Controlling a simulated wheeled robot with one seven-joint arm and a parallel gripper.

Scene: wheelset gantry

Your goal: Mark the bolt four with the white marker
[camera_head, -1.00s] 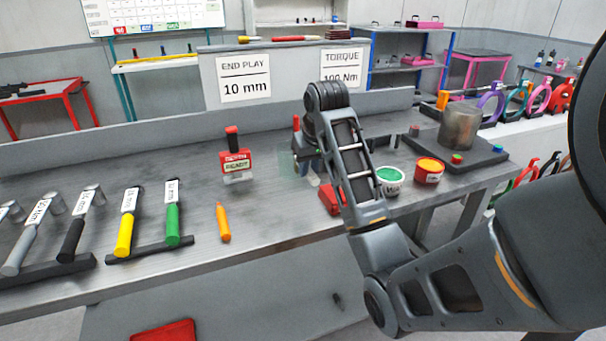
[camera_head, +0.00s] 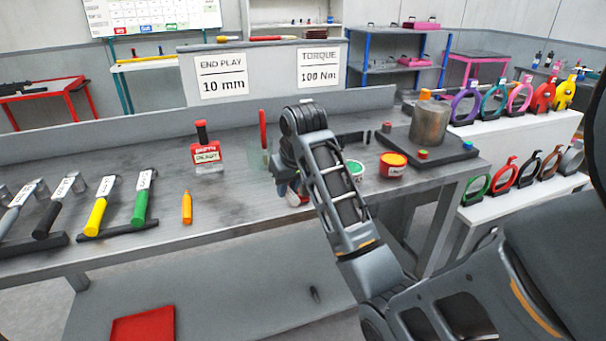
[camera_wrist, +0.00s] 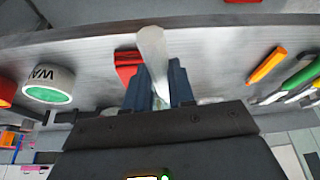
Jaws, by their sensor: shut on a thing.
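My gripper (camera_wrist: 160,85) is shut on a white marker (camera_wrist: 152,45), which stands out between its blue fingers in the wrist view. In the head view the gripper (camera_head: 284,182) is over the grey bench, largely hidden behind my forearm. A red item (camera_wrist: 127,62) lies just left of the marker in the wrist view. I cannot make out a bolt four or any wheelset bolts in either view.
Coloured rings stand on white shelves (camera_head: 490,208) at right. A red mat (camera_head: 143,325) lies low in front.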

